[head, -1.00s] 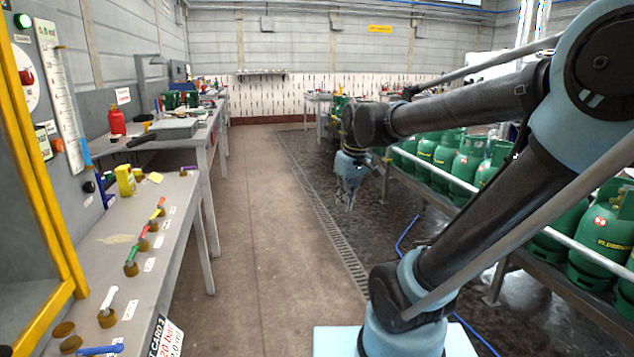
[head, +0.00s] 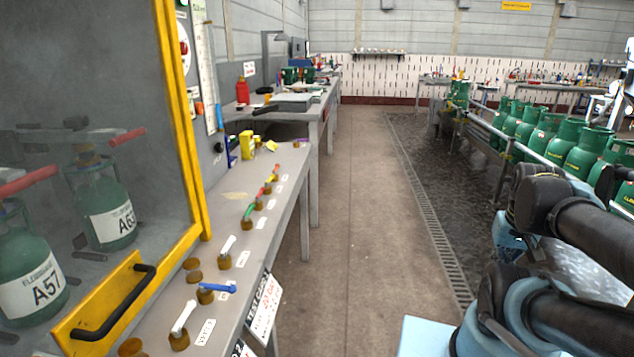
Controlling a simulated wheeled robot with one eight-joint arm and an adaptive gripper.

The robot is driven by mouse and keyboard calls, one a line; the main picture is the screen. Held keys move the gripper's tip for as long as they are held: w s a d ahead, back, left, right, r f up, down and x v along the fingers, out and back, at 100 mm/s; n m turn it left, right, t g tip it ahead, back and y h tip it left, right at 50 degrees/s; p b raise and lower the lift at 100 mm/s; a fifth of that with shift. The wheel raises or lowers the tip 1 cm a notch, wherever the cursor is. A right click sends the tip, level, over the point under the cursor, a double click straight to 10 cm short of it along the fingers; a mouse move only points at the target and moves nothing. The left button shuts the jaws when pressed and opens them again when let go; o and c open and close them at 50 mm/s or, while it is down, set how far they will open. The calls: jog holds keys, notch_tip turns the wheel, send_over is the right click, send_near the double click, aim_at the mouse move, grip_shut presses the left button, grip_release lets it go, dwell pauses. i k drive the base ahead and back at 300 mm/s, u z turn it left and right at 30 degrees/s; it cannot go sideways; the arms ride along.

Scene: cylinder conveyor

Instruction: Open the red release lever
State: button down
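A small red lever (head: 261,196) sits in the row of coloured valve levers on the grey bench, between a green lever (head: 249,210) and a yellow one (head: 268,187). Two larger red levers show behind the glass of the yellow-framed cabinet, one above cylinder A57 (head: 28,180) and one above cylinder A63 (head: 127,137). I cannot tell which is the release lever. My arm is folded at the lower right, far from all of them. My gripper's fingers are hidden behind my arm links.
Blue and white levers stand at the bench's near end. The aisle floor (head: 345,230) is clear. Green cylinders (head: 570,145) line a rack on the right.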

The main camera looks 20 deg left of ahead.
aim_at(260, 195)
jog(key=u, duration=1.7)
